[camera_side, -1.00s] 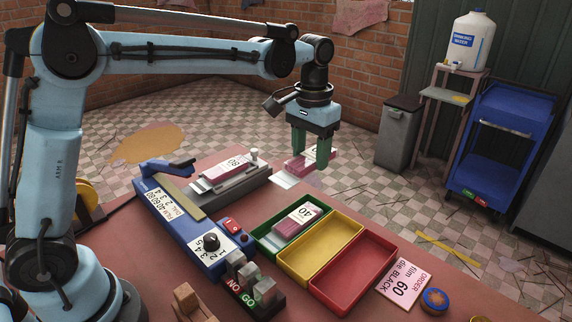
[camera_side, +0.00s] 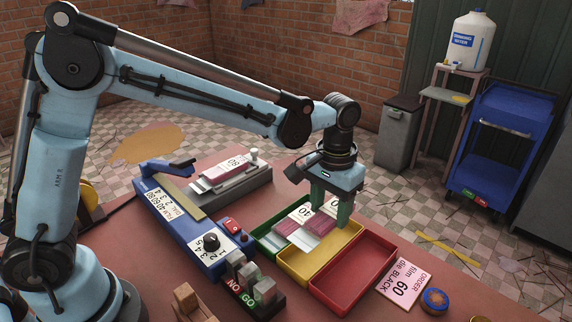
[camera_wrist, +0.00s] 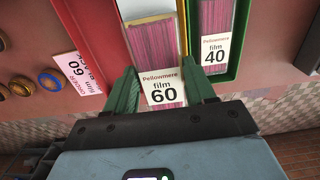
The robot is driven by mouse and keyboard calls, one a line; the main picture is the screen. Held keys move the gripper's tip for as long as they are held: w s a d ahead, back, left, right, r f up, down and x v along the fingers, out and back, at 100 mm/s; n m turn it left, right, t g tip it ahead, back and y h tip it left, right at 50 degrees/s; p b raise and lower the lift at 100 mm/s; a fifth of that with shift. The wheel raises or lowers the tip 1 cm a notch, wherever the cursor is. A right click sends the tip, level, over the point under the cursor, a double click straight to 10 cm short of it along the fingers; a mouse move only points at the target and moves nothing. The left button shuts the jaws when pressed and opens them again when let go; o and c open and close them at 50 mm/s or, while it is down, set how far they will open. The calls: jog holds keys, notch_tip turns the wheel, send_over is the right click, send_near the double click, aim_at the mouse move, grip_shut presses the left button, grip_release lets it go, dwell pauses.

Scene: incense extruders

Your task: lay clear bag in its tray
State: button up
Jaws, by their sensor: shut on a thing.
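My gripper (camera_side: 331,204) is shut on a clear bag (camera_side: 318,223) of pink sticks with a white label. In the wrist view the label of the clear bag (camera_wrist: 155,45) reads "Pellowmere film 60", and the fingers of my gripper (camera_wrist: 161,88) flank its label end. The bag is over the yellow tray (camera_side: 330,270), lengthwise along it. I cannot tell whether it touches the tray floor. A similar bag labelled 40 (camera_wrist: 214,30) lies in the green tray (camera_side: 266,243). The red tray (camera_side: 352,272) is empty.
A blue device with a dial (camera_side: 212,242) and a grey holder (camera_side: 230,187) carrying another labelled bag stand left of the trays. A NO/GO block (camera_side: 250,285) is in front.

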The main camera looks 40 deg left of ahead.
jog(key=shift+f, duration=3.4)
jog(key=o, duration=1.1)
jog(key=shift+r, duration=0.1)
jog(key=shift+o, duration=0.2)
jog(key=shift+r, duration=3.95)
